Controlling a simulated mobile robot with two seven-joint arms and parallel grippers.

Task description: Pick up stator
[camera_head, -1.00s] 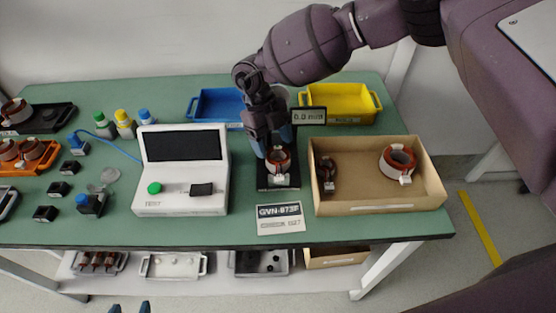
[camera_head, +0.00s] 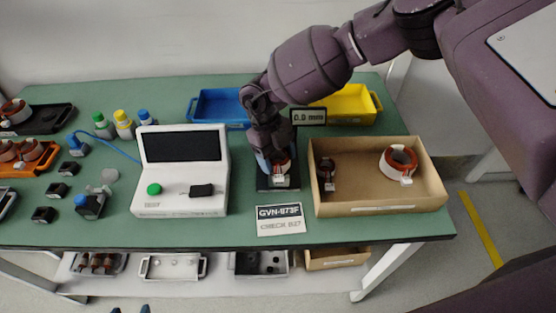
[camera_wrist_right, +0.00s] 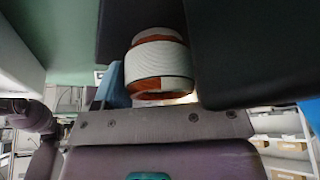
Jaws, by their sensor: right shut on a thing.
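The stator (camera_head: 282,168), a copper-coloured ring with a white connector, is at the black test stand (camera_head: 278,184) in the head view. My right gripper (camera_head: 273,158) reaches down to it from above and is shut on it. The gripper partly hides the stator. In the right wrist view the stator (camera_wrist_right: 158,62) shows white and orange-brown between a blue finger at left and a dark shape at right. I cannot tell whether it still touches the stand. Two blue fingertips of my left gripper (camera_head: 130,309) show apart at the bottom edge, empty.
A cardboard box (camera_head: 380,209) at right holds another stator (camera_head: 398,162) and a smaller dark part. The white tester (camera_head: 180,205) stands at left. Blue (camera_head: 217,104) and yellow (camera_head: 348,103) bins are behind. A small display (camera_head: 308,116) stands close to my right gripper.

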